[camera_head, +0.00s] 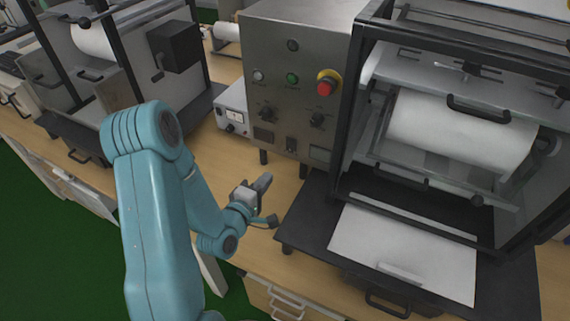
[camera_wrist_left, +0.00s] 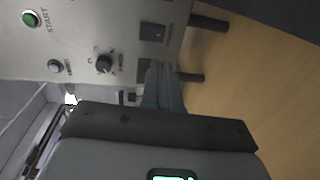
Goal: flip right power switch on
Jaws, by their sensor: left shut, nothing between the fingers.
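The grey control panel (camera_head: 305,50) stands in the middle of the head view. Its lower edge carries a dark switch (camera_head: 263,134) under the left knob and another dark switch (camera_head: 291,143) to the right of it. My left gripper (camera_head: 262,184) is shut and empty, in front of and below the panel. In the left wrist view, which is turned on its side, the right-hand switch (camera_wrist_left: 153,32) shows clear, above the shut fingers (camera_wrist_left: 163,85). The fingers partly cover the left-hand switch (camera_wrist_left: 144,70). I cannot tell the switch positions. My right gripper is not in view.
A red stop button (camera_head: 325,86), a green button (camera_head: 292,79) and two knobs sit higher on the panel. A framed machine (camera_head: 350,110) with a white roll stands to the right. A small white box (camera_head: 232,121) is to the left. Bare wooden bench (camera_head: 285,190) lies below the panel.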

